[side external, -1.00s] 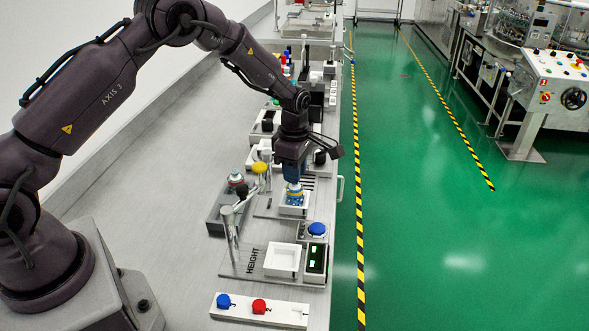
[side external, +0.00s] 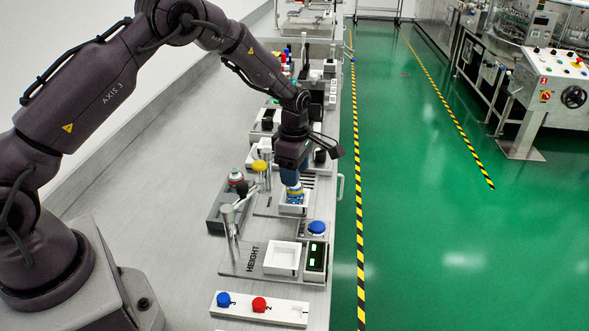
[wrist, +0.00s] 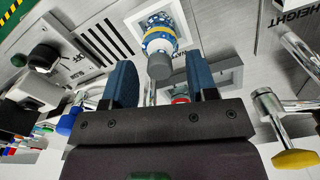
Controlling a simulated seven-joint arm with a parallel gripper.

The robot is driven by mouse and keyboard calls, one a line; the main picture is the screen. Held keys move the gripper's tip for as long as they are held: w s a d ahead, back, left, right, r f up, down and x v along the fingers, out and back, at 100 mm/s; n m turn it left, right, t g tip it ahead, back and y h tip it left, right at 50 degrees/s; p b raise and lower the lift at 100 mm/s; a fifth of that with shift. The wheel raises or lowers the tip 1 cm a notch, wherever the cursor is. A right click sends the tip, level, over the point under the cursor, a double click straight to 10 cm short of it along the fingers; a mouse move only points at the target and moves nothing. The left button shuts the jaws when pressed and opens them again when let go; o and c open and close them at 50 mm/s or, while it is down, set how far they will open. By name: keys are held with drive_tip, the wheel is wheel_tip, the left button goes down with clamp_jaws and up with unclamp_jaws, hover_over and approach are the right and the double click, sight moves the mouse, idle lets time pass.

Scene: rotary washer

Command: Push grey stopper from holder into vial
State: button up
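A blue-and-white patterned upright piece (wrist: 160,20) with a yellow band ends in a grey stopper (wrist: 159,67) facing the wrist camera. I cannot tell which part is vial and which is holder. In the side external view the piece (side external: 294,196) stands at a white square tray (side external: 283,210), directly below my gripper (side external: 292,180). In the wrist view my gripper (wrist: 161,62) has its two blue fingers apart, one on each side of the stopper, with a gap visible to each. The side external view hides the stopper behind the fingers.
A yellow-topped post (side external: 260,166) and a red-capped item on a grey block (side external: 214,222) stand left of the tray. In front are a blue button (side external: 317,228), the HEIGHT station's white tray (side external: 282,258) and a strip with blue and red knobs (side external: 285,311).

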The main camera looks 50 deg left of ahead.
wheel_tip(320, 180, up, 12)
drive_tip(key=s+d+r+m+t, duration=0.2)
drive_tip(key=s+r+m, duration=0.3)
drive_tip(key=s+m, duration=0.3)
drive_tip(key=s+d+r+m+t, duration=0.1)
drive_tip(key=s+r+m, duration=0.3)
drive_tip(key=s+m, duration=0.4)
drive_tip(key=s+d+r+m+t, duration=0.2)
drive_tip(key=s+r+m, duration=0.3)
drive_tip(key=s+m, duration=0.3)
drive_tip(key=s, duration=0.4)
drive_tip(key=shift+s+d+r+t, duration=0.25)
drive_tip(key=shift+d+r+t, duration=0.05)
drive_tip(key=shift+d, duration=0.1)
